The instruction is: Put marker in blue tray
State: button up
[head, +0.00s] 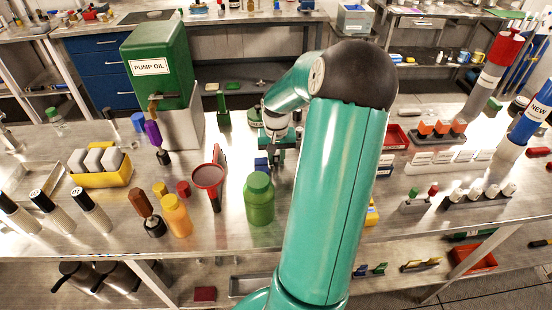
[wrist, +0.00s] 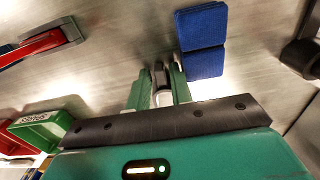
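My gripper (head: 277,155) reaches down over the middle of the bench in the head view, behind the green jar. In the wrist view its two green fingers (wrist: 159,80) are close together, with something dark and pale between them. I cannot tell whether this is the marker or the finger pads. A flat blue item in two parts (wrist: 202,40) lies just right of the fingers; a blue item (head: 261,164) also shows beside the gripper in the head view. I cannot make out a blue tray or a marker for certain.
A green jar (head: 259,200) and a red funnel (head: 209,178) stand in front of the gripper. The green pump oil tank (head: 158,65) stands at the back left. A small green tray (wrist: 42,130) and a red-and-grey item (wrist: 42,42) lie left in the wrist view.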

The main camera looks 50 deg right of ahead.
jog(key=shift+c, duration=0.4)
grip_shut()
jog(key=shift+r, duration=0.15)
